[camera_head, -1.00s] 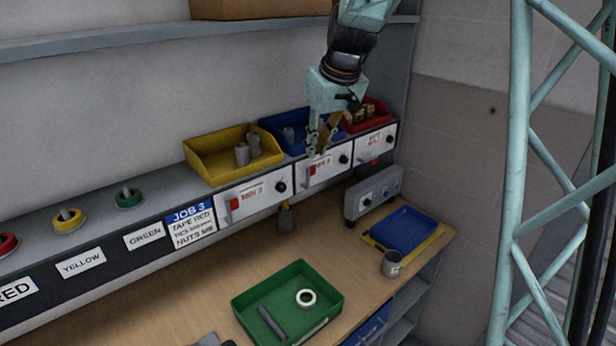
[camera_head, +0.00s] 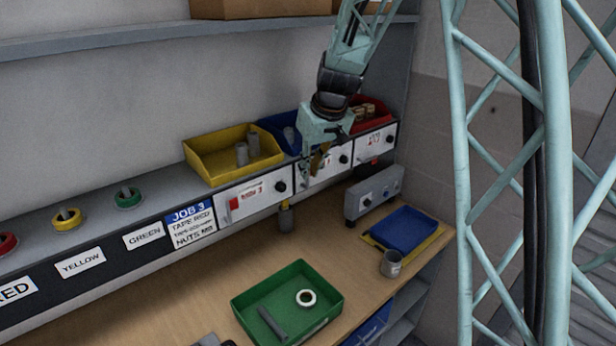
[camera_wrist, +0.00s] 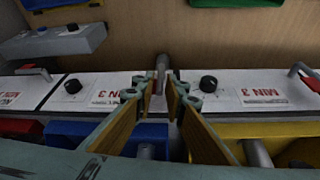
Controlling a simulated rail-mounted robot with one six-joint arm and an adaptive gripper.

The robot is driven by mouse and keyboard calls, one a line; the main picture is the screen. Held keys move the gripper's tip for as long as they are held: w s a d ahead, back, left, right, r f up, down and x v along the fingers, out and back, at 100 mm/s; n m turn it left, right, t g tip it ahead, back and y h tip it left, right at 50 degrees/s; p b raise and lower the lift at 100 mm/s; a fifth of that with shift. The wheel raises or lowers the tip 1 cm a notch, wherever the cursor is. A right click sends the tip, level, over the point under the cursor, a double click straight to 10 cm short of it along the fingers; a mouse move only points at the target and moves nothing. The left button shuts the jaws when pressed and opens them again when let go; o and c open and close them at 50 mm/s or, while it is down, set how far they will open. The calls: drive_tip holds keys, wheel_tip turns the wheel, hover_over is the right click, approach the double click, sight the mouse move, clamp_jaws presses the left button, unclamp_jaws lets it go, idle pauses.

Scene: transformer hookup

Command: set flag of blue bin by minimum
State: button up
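The blue bin (camera_head: 275,128) stands on the ledge between the yellow bin (camera_head: 215,160) and the red bin (camera_head: 375,115). Its white label plate (camera_head: 338,168) has a black knob, partly hidden by my gripper (camera_head: 311,172). In the wrist view, my gripper (camera_wrist: 160,98) is open, its two tan-padded fingers spread at the blue bin's plate (camera_wrist: 100,92). A little red, seemingly the blue bin's flag, shows between the fingers; most is hidden. I cannot tell whether they touch it. The blue bin (camera_wrist: 92,137) also shows below the plate.
The yellow bin's plate has a red flag (camera_head: 234,204) and knob. A grey control box (camera_head: 374,194), blue tray (camera_head: 405,226), grey cup (camera_head: 391,264) and green tray (camera_head: 262,294) are on the bench.

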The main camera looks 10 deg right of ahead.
drive_tip(key=shift+x, duration=1.45)
drive_tip(key=shift+c, duration=0.7)
clamp_jaws()
